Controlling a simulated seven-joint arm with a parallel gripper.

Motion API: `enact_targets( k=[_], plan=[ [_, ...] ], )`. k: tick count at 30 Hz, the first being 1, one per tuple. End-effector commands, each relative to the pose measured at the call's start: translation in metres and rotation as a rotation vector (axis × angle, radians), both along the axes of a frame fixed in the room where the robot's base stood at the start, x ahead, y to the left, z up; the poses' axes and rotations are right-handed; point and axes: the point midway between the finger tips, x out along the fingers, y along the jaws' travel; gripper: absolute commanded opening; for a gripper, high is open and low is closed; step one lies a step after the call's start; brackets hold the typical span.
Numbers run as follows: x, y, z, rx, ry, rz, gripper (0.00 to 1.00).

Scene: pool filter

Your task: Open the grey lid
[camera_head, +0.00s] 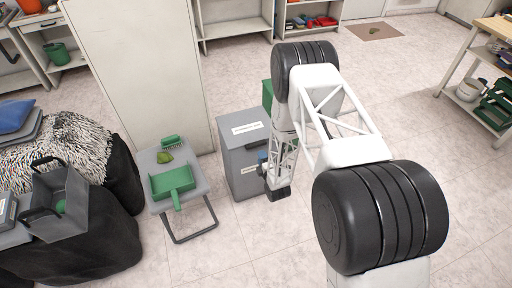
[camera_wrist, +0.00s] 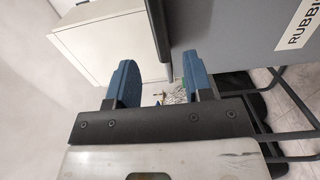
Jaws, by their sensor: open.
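The grey lid (camera_head: 238,140) lies closed on top of a grey bin (camera_head: 240,182) in the head view, with a white label on it. My gripper (camera_head: 266,168) is at the bin's right front side, partly hidden by its own wrist. In the wrist view my gripper (camera_wrist: 162,88) is open, with two blue fingertips apart. A grey panel of the bin (camera_wrist: 235,35) with a label starting "RUBBI" fills the upper right. Its dark edge (camera_wrist: 162,40) reaches down toward the space between the fingertips. I cannot tell whether a finger touches it.
A green bin (camera_head: 267,92) stands behind the grey one, partly hidden by my arm. A small stool (camera_head: 202,186) with a green dustpan (camera_head: 172,181) and brush stands to the left. A tall pale cabinet (camera_head: 145,75) stands behind. The floor in front is clear.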

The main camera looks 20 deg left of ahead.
Motion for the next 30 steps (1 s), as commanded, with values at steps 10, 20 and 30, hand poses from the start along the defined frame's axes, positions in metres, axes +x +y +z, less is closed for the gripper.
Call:
enact_targets(
  k=[10, 20, 30],
  plan=[
    [0.007, 0.007, 0.000, 0.000, 0.000, 0.000, 0.47],
    [0.032, 0.033, 0.001, 0.001, -0.001, 0.000, 0.47],
    [0.051, 0.054, 0.000, -0.001, 0.001, 0.000, 0.47]
  ],
)
